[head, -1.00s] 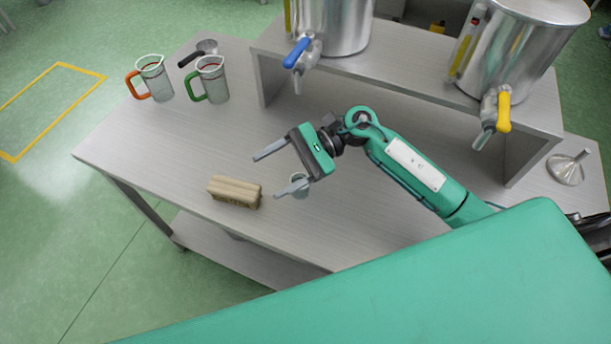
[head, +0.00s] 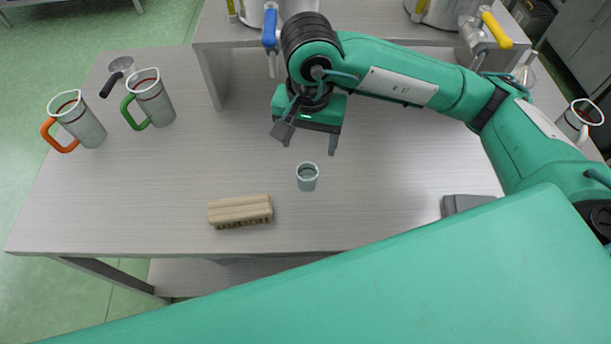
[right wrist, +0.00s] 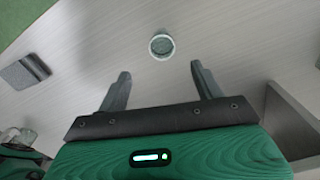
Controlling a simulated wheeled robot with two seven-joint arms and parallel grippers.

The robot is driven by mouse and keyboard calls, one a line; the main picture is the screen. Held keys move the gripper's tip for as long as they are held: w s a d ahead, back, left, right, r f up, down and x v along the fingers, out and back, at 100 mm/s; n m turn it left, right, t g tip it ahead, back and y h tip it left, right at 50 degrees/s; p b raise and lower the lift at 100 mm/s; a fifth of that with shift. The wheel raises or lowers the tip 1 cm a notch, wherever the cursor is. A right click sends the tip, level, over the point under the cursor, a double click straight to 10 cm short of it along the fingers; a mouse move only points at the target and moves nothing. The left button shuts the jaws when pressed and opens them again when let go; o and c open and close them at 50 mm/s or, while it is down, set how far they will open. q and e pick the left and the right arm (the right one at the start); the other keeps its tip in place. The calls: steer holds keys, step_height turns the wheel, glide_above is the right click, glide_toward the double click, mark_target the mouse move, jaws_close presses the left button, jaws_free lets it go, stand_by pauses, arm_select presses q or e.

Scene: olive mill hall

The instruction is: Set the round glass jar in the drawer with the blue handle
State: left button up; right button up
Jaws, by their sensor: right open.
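The round glass jar (head: 307,178) is a small clear cup-like vessel standing upright on the grey table, right of the tan block. It also shows in the right wrist view (right wrist: 161,46), beyond the fingertips and between their lines. My right gripper (head: 308,142) is open and empty, just behind the jar on its far side, with its fingers pointing down toward the table. Both fingers show spread apart in the right wrist view (right wrist: 160,72), with the jar apart from them. No drawer or blue drawer handle is visible. My left gripper is not in view.
A tan block (head: 240,211) lies left of the jar. Jugs with orange (head: 78,120) and green (head: 152,98) handles stand at the left. A raised shelf (head: 215,35) bears steel tanks behind. A grey object (head: 465,203) lies at the right front. Table left of the block is clear.

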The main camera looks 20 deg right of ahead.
mark_target(307, 170)
step_height(307, 170, down, 8)
steer(key=shift+r+p, duration=0.1)
steer(key=shift+p, duration=0.5)
steer(key=f+p, duration=0.2)
steer(key=f, duration=0.3)
steer(key=shift+w, duration=0.2)
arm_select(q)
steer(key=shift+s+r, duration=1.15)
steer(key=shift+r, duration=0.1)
arm_select(e)
steer(key=shift+f, duration=0.25)
steer(key=c, duration=1.2)
steer(key=shift+r, duration=0.1)
